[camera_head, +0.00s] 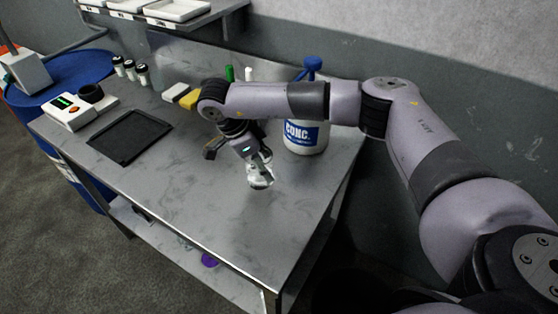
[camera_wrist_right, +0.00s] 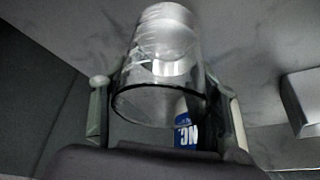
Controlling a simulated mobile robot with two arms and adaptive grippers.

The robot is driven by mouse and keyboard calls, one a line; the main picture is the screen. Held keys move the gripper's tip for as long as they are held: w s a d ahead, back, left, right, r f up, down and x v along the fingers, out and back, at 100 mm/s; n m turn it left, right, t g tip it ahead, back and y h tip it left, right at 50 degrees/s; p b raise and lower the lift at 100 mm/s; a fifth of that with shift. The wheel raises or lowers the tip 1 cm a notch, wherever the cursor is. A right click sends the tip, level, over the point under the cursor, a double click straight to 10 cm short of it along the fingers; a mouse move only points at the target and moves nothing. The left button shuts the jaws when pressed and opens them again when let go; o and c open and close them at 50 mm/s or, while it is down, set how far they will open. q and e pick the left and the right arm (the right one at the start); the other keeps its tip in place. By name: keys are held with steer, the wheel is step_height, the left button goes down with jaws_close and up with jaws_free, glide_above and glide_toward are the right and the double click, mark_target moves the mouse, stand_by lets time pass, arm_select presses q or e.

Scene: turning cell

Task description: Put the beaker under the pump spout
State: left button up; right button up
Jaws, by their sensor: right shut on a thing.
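The clear glass beaker (camera_head: 260,174) is in my right gripper (camera_head: 255,160), over the right part of the steel table in the head view. In the right wrist view the beaker (camera_wrist_right: 160,65) sits between the two fingers of the gripper (camera_wrist_right: 165,125), with its dark rim towards the camera. I cannot tell whether its base touches the table. The pump bottle (camera_head: 305,137), white with a blue label and blue pump head (camera_head: 312,63), stands just behind and right of the beaker. My arm hides its upper body, and the spout is hard to make out. My left gripper is not in view.
The steel table (camera_head: 200,200) is clear in front and left of the beaker. A black mat (camera_head: 130,137), a white device (camera_head: 72,112), several small jars (camera_head: 130,70) and a yellow sponge (camera_head: 190,99) are further left. A blue drum (camera_head: 75,72) stands beyond.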

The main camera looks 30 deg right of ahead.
steer(key=shift+s+d+r+p, duration=0.15)
steer(key=shift+d+p, duration=0.1)
steer(key=shift+d, duration=0.4)
steer(key=shift+s+d+f+p, duration=0.1)
steer(key=shift+s+d+p, duration=0.1)
steer(key=shift+d, duration=0.4)
steer(key=shift+s+d+r+p, duration=0.1)
steer(key=shift+d+p, duration=0.15)
steer(key=shift+d, duration=0.4)
steer(key=shift+s+d+f, duration=0.1)
steer(key=shift+f, duration=0.25)
steer(key=shift+f+p, duration=0.35)
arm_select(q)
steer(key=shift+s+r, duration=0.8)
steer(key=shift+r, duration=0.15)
arm_select(e)
steer(key=shift+f, duration=0.2)
steer(key=o, duration=0.8)
steer(key=shift+f, duration=0.15)
steer(key=o, duration=0.5)
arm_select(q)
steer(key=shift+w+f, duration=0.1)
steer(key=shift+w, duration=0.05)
